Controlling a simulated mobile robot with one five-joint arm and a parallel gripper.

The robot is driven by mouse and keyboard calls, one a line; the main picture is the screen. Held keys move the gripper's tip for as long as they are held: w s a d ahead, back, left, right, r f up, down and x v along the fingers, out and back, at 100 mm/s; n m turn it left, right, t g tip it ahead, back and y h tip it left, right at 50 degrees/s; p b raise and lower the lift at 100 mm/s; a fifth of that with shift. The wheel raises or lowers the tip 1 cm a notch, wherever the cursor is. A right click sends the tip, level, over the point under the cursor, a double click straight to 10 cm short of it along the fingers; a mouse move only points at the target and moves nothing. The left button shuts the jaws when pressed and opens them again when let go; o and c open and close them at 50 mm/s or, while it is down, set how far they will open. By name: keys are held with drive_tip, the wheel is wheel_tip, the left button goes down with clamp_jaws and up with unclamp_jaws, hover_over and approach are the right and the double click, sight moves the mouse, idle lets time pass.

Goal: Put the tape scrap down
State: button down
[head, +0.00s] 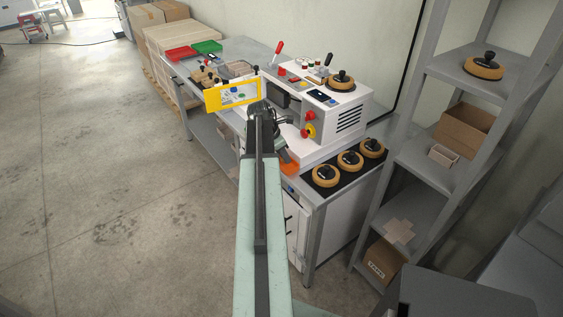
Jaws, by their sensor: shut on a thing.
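My gripper (284,155) is past the end of my green arm, pointing down beside the front of the white machine. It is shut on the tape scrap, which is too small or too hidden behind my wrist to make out. An orange piece (291,168) shows just under the gripper, at the front of the bench; I cannot tell whether they touch.
Several tape rolls (325,175) sit on a black mat to the right. Red (181,53) and green (207,46) trays lie at the back. A grey shelf rack (407,180) stands right.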

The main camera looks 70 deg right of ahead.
drive_tip(key=shift+s+f+b, duration=0.2)
drive_tip(key=shift+f, duration=0.35)
drive_tip(key=shift+s+f+b, duration=0.15)
drive_tip(key=shift+f, duration=0.4)
drive_tip(key=shift+w+r, duration=0.15)
drive_tip(key=shift+r, duration=0.1)
drive_tip(key=shift+f, duration=0.2)
drive_tip(key=c, duration=1.2)
unclamp_jaws()
